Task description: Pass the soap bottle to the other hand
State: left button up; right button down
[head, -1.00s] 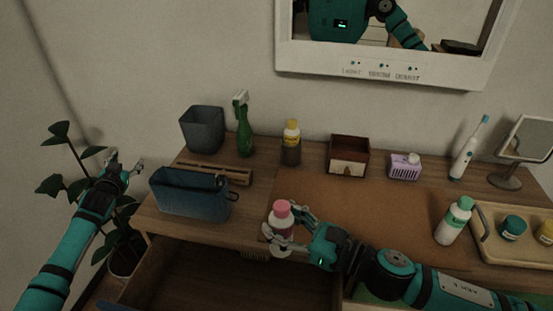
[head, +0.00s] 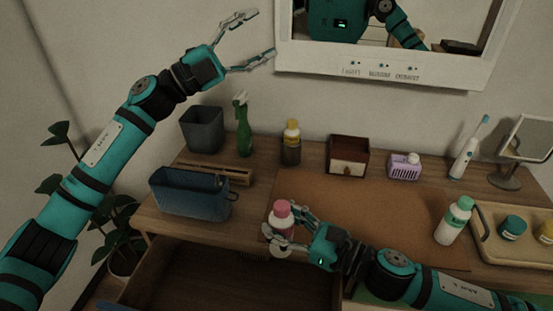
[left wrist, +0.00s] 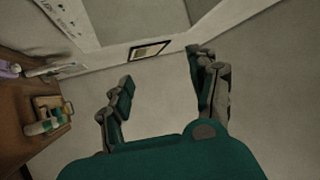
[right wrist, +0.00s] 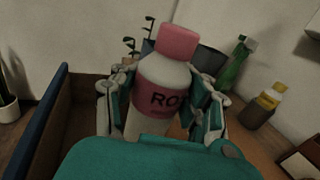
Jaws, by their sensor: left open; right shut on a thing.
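The soap bottle (head: 281,212), white with a pink cap and a pink label, stands upright in my right gripper (head: 283,226) near the front edge of the dresser. The right wrist view shows the bottle (right wrist: 165,85) between both fingers, its label partly reading "RO". Whether its base touches the dresser top is hidden. My left gripper (head: 263,33) is open and empty, raised high at the upper left in front of the wall, well apart from the bottle. In the left wrist view its fingers (left wrist: 160,66) are spread with only wall between them.
A blue bin (head: 188,197) stands left of the bottle above an open drawer (head: 235,278). A grey cup (head: 203,130), green spray bottle (head: 244,130), yellow-capped bottle (head: 291,147) and small wooden box (head: 348,155) line the back. A green-capped bottle (head: 453,222) stands right. The brown mat (head: 370,215) is mostly clear.

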pick_arm(q)
jog(key=s+d+f+m+g+y, duration=0.2)
jog(key=s+d+m+g+y, duration=0.3)
jog(key=s, duration=0.3)
jog(key=s+d+f+m+g+y, duration=0.1)
jog(key=s+d+m+g+y, duration=0.1)
jog(key=s+d+m+g, duration=0.55)
jog(key=m+t+y, duration=0.2)
jog(key=t+y, duration=0.5)
jog(key=y, duration=0.7)
send_near(283, 206)
jog(key=f, duration=0.7)
jog(key=w+f, duration=0.1)
jog(key=f, duration=0.2)
jog(key=shift+d+f, duration=0.35)
jog(key=shift+d, duration=0.05)
